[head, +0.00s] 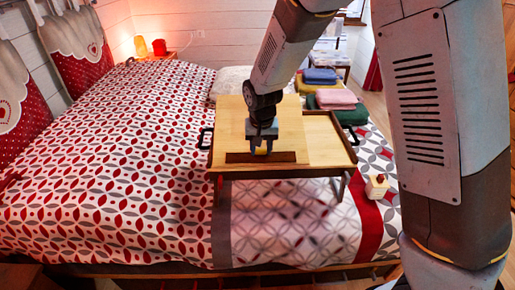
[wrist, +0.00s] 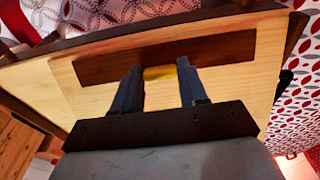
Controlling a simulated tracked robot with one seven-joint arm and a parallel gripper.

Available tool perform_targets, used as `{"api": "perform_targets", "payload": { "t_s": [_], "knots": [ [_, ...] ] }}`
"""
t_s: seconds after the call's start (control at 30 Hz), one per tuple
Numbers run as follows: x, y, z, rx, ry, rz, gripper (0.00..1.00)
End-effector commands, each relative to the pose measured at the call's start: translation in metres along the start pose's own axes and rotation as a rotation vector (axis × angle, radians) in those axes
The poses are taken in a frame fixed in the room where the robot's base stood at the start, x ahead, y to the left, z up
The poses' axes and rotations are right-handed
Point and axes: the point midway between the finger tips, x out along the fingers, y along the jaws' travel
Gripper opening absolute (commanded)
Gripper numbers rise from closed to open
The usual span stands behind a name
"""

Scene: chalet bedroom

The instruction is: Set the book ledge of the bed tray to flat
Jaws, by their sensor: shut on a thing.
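The wooden bed tray (head: 325,150) stands on its legs on the bed, with black side handles. Its light wood panel (head: 229,122) looks raised at the back. The dark brown book ledge (head: 240,157) runs along the panel's front edge; in the wrist view the ledge (wrist: 105,67) crosses behind my fingers. My gripper (head: 260,148) reaches down over the ledge from above. In the wrist view my gripper (wrist: 160,80) is shut on a small yellowish piece (wrist: 159,72) at the middle of the ledge. My fingers hide part of it, and the ledge's exact angle is hard to tell.
A small cream block-like object (head: 377,187) sits on the bed right of the tray. Folded pink (head: 335,98) and blue (head: 320,76) cloths lie behind it. A lit lamp (head: 140,46) stands at the far left. The bed left of the tray is clear.

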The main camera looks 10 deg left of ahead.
Motion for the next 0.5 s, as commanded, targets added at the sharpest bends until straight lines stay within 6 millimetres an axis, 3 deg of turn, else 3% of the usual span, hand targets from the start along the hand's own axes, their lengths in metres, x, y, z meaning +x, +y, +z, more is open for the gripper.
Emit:
{"api": "perform_targets", "payload": {
  "t_s": [0.17,0.2,0.43,0.5],
  "knots": [
    [0.001,-0.0007,0.002,-0.002,-0.003,0.001,0.12],
    [0.001,-0.0007,0.002,-0.002,-0.003,0.001,0.45],
    [0.0005,-0.0003,0.0011,-0.001,-0.001,0.0,0.67],
    [0.0004,-0.0002,0.0009,-0.001,-0.001,0.0,0.68]
  ]
}}
